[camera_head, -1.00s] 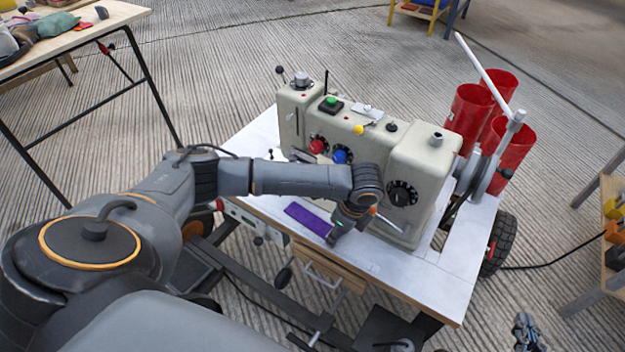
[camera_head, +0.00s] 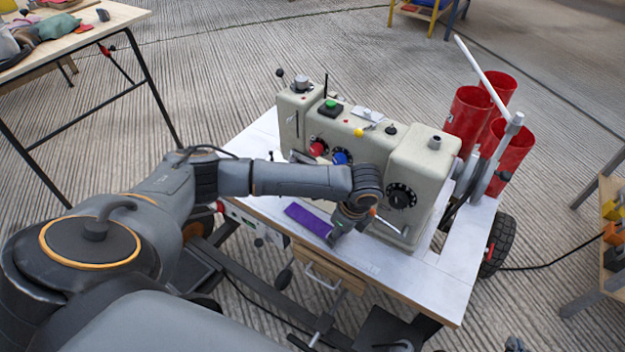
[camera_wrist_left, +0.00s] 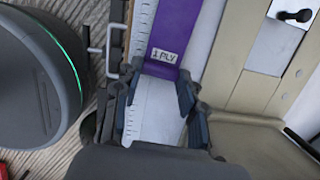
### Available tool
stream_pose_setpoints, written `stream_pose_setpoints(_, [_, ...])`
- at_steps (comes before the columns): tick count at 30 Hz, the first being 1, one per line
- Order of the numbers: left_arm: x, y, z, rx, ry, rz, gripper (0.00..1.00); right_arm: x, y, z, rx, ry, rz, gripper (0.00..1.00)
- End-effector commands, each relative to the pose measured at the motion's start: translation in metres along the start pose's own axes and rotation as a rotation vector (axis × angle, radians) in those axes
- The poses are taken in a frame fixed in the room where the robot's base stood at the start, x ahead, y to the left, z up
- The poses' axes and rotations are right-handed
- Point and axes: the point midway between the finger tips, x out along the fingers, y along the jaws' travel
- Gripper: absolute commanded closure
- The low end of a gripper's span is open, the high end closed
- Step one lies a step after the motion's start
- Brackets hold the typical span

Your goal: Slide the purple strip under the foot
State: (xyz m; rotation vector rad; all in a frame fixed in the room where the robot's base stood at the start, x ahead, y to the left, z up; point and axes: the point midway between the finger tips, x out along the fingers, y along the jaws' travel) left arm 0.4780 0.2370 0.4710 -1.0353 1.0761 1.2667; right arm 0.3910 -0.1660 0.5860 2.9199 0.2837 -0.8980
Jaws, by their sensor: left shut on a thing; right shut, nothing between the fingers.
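The purple strip (camera_head: 308,219) lies along the front of the white table, in front of the sewing machine (camera_head: 360,140). In the left wrist view the strip (camera_wrist_left: 172,25) carries a "1 PLY" label at its near end. My left gripper (camera_head: 336,236) is shut on this near end, close to the table top. Its two fingers (camera_wrist_left: 158,97) show on either side of the strip's end. I cannot make out the foot; my left arm covers part of the machine's front. My right gripper (camera_head: 514,344) shows only its tip at the bottom edge, shut and empty.
The white table top (camera_head: 400,272) is clear to the right of the strip. Red tubes (camera_head: 507,150) and a white rod stand at the machine's right end. A small wooden drawer (camera_head: 330,268) with a handle hangs under the table's front edge.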

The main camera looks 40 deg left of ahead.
Motion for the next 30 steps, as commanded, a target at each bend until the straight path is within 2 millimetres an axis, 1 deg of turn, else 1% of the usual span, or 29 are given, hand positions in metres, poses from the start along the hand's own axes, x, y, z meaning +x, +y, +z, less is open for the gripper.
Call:
stream_pose_setpoints(17, [-0.004, 0.0, 0.001, 0.0, 0.0, 0.0, 0.77, -0.006, 0.003, 0.022, -0.003, -0.113, 0.006, 1.0])
stream_pose_setpoints(30, [-0.006, 0.0, 0.001, 0.0, 0.0, 0.0, 0.77, -0.013, 0.004, 0.043, 0.0, -0.211, 0.009, 1.0])
